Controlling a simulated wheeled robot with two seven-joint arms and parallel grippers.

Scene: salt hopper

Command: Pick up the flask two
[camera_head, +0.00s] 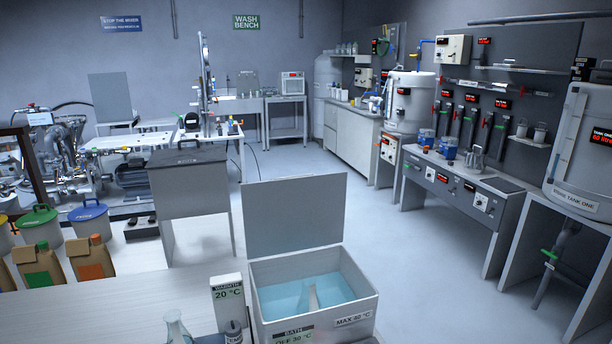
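A clear conical glass flask (176,329) stands at the bottom edge of the view, on the pale bench (110,312). Its lower part is cut off, and I see no label on it, so I cannot tell whether it is flask two. A water bath (361,302) with its lid (294,214) raised stands to the right of the flask. The bath holds blue water, and a pale shape that I cannot identify shows in it. Neither of my grippers is in view.
Bags, one with an orange label (90,262), stand at the left. Open floor (425,265) lies right of the bath.

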